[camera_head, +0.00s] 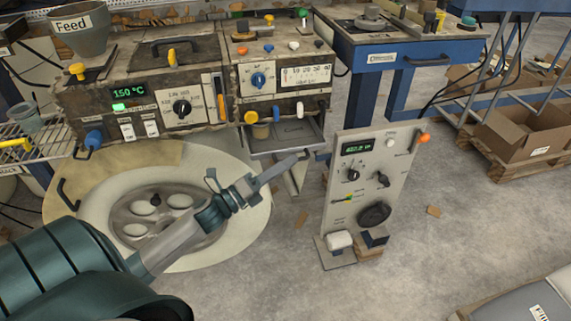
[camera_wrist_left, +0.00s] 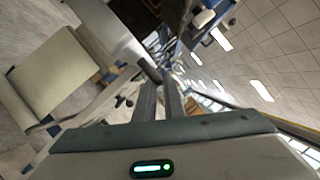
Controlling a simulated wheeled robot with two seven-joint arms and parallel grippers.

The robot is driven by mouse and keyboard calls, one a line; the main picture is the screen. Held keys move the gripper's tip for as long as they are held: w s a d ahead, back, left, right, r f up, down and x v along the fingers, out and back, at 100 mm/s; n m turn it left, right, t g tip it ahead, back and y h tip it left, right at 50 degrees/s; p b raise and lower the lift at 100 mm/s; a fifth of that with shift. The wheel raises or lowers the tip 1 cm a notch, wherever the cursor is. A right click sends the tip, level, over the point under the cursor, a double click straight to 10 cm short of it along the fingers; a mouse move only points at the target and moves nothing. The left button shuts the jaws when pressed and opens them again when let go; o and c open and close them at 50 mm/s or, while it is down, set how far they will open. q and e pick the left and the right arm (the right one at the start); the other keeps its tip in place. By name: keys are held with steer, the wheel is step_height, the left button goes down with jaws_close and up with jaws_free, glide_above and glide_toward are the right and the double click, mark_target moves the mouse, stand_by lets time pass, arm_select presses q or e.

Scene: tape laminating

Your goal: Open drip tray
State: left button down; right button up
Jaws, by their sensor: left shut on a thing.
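The drip tray (camera_head: 283,143) is a shallow grey metal tray low on the front of the machine, under the row of coloured knobs. It sticks out from the machine front, and part of its inside shows. My left gripper (camera_head: 301,156) reaches across from the left and is at the tray's front edge. Its fingers (camera_wrist_left: 161,92) are shut on a grey bar, which I take as the tray's handle (camera_wrist_left: 150,70). The fingers cover part of the handle. My right gripper is in neither view.
A control panel (camera_head: 372,180) with a display and dials stands close to the right of my gripper. The floor (camera_head: 450,240) to the right is mostly open; a cardboard box (camera_head: 525,135) stands beyond.

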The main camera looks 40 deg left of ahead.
arm_select(q)
steer(key=shift+s, duration=0.1)
